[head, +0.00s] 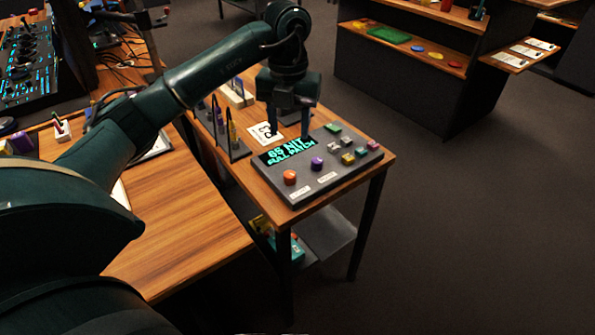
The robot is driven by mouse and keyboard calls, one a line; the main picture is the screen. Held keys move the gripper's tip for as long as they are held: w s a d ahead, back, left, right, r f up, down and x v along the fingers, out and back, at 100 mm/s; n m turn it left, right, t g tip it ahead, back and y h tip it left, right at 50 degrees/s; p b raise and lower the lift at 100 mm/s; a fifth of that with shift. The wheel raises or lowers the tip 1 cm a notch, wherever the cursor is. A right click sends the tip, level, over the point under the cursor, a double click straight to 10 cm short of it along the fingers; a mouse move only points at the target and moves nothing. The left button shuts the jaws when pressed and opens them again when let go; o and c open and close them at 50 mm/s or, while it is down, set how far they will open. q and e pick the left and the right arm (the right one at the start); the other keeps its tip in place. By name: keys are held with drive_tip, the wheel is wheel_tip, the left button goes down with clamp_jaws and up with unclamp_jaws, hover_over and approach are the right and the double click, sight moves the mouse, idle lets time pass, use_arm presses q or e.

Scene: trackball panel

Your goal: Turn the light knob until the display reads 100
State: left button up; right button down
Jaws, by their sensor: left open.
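The grey control panel (318,187) lies on a small wooden table. Its display (288,151) shows green text that looks like "65 NIT" above "FULL PATCH". An orange round knob or ball (290,177) and a purple one (317,163) sit in front of the display. Several smaller coloured controls sit on the right part, with a green one (333,128) at the back. The labels are too small to read, so I cannot tell which is the light knob. My left gripper (289,130) is open and empty, pointing down by the panel's back edge, behind the display. My right gripper is out of view.
A dark rack (238,152) with upright items stands left of the panel, near a white card (264,134). A larger wooden desk (190,235) is at the left. A shelf unit (395,90) stands farther back. The floor at the right is clear.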

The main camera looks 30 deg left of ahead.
sight(290, 174)
use_arm(q)
drive_tip(key=f, duration=1.2)
drive_tip(key=shift+s+f, duration=0.25)
drive_tip(key=shift+f, duration=0.05)
drive_tip(key=shift+c, duration=0.5)
drive_tip(key=shift+b, duration=0.3)
drive_tip(key=c, duration=0.9)
